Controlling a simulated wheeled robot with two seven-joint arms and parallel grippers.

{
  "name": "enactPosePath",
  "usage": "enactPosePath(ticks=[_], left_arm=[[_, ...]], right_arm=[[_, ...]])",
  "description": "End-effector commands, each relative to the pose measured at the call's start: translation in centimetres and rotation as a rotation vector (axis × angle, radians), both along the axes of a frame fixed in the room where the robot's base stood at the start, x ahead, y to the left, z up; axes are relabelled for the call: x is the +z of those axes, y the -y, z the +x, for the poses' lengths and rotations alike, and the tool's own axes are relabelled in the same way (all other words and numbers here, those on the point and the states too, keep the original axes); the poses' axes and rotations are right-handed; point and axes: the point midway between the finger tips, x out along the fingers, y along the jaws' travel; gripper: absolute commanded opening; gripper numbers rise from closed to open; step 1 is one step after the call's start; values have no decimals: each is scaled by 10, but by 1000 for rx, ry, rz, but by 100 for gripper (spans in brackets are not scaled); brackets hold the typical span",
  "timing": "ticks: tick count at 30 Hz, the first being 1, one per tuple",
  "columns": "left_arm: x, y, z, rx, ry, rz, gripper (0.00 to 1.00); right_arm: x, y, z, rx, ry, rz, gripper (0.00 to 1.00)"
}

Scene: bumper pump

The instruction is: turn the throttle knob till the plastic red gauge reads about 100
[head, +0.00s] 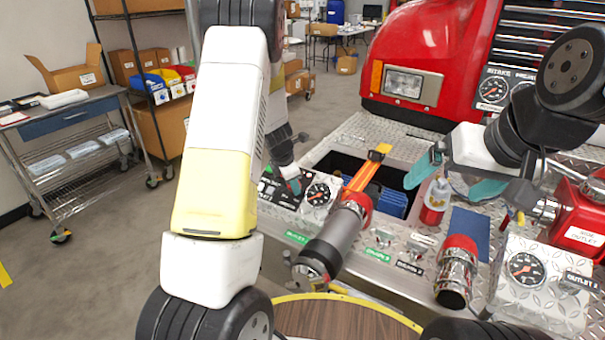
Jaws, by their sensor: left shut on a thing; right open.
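My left gripper (293,186) reaches down to the panel at the left of the bumper, beside a small round dark gauge (317,193) on a metal plate. It is shut on what appears to be the throttle knob, which the fingers and arm hide. Another round dark gauge (525,268) sits on a diamond-plate box at the right, and an intake gauge (493,90) is on the truck panel behind. Which one is the plastic red gauge is unclear, and the readings are too small to tell. My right gripper (457,176) is open and empty above the bumper, its teal fingers wide apart.
A chrome red-topped outlet (457,270), a red bottle (435,200) and a blue book-like block (468,230) are nearby. An orange-handled tool (368,168) lies over the open bin. A wheeled cart (70,140) stands left.

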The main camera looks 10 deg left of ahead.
Motion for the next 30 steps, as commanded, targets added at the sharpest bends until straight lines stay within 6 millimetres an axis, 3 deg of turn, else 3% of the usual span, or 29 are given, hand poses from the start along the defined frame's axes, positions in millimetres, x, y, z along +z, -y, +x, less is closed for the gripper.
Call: enactPosePath(ticks=[30], left_arm=[[1,-2,0,-824,171,469,0]], right_arm=[[0,0,0,0,0,0,95]])
